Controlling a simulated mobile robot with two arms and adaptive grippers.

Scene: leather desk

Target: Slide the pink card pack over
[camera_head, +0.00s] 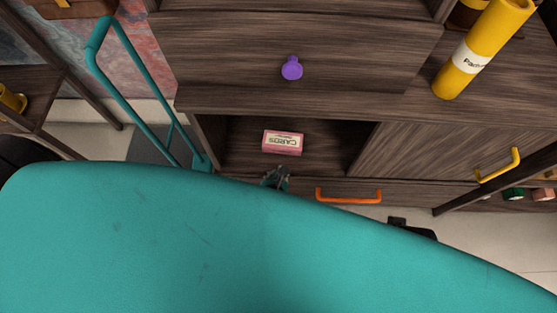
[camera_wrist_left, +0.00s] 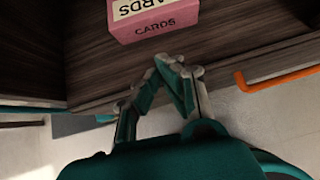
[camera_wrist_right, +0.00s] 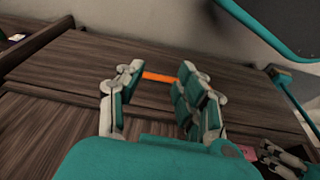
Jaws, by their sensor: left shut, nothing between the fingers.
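The pink card pack (camera_head: 282,143) lies flat on the open shelf of the dark wooden cabinet. In the left wrist view the pack (camera_wrist_left: 155,20) shows its "CARDS" side, just beyond the fingers. My left gripper (camera_head: 276,177) is at the shelf's front edge, in front of the pack and apart from it. Its fingers (camera_wrist_left: 172,66) are shut and empty. My right gripper (camera_wrist_right: 160,76) is open and empty, in front of wooden panels. A pink patch (camera_wrist_right: 247,152), probably the pack, shows at the lower right of the right wrist view.
An orange handle (camera_head: 348,196) is on the panel right of my left gripper. A yellow handle (camera_head: 498,166) is farther right. A purple knob-like object (camera_head: 292,68) and a yellow tube (camera_head: 482,48) are above. The shelf around the pack is clear.

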